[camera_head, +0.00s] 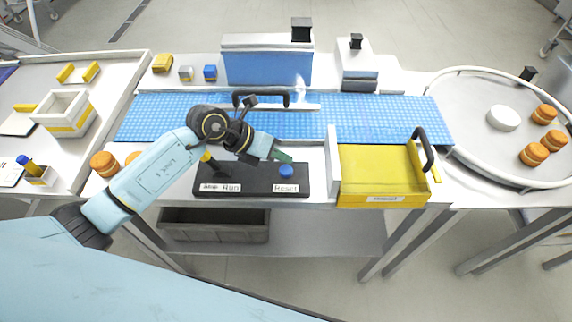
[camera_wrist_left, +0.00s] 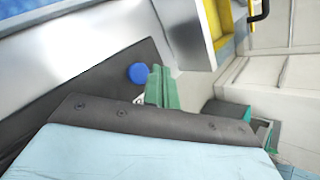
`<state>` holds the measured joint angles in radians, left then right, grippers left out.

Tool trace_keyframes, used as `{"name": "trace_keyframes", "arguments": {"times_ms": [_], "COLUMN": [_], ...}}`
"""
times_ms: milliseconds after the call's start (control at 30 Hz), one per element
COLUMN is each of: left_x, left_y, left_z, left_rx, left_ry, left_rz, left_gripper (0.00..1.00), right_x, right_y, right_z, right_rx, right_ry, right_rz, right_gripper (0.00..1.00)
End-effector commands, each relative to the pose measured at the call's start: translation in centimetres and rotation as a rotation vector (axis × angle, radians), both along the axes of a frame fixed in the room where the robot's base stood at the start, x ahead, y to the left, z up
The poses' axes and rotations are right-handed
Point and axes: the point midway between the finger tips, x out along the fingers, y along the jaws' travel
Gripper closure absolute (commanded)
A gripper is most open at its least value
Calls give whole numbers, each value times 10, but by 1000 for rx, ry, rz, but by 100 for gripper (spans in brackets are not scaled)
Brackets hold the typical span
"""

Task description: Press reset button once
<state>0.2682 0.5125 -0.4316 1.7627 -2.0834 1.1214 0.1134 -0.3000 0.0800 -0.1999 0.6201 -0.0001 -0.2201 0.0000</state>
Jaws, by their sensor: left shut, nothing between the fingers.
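The reset button (camera_head: 286,170) is a round blue button at the right end of a black control panel (camera_head: 245,190), above a white label reading Reset. A label reading Stop Run and a lever lie at the panel's left end, partly behind my arm. My left gripper (camera_head: 284,157) is shut and empty, with its green fingertips just above and behind the button in the head view. In the left wrist view the blue button (camera_wrist_left: 138,73) shows just left of the green fingers (camera_wrist_left: 160,88); they look close, but I cannot tell whether they touch. My right gripper is not in view.
A yellow product bin (camera_head: 380,175) with a black handle stands right of the panel. A blue conveyor belt (camera_head: 380,120) runs behind it, with a blue-fronted guard (camera_head: 267,68). A round turntable (camera_head: 460,110) holds orange-and-white rounds at right. A grey crate (camera_head: 215,225) sits below the table.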

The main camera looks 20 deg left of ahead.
Motion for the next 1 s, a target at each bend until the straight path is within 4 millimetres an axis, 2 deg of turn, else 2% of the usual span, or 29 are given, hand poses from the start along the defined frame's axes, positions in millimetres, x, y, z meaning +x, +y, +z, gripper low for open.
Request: {"name": "trace_keyframes", "arguments": {"times_ms": [33,300,1000], "left_x": [0,0,0], "left_y": [0,0,0], "left_z": [10,35,35], "left_rx": [0,0,0], "left_ry": [-1,-1,0], "left_rz": [0,1,0], "left_gripper": [100,100,100], "right_x": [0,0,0], "right_y": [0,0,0], "right_z": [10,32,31], "right_rx": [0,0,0], "right_ry": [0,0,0], "right_rz": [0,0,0], "right_gripper": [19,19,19]}}
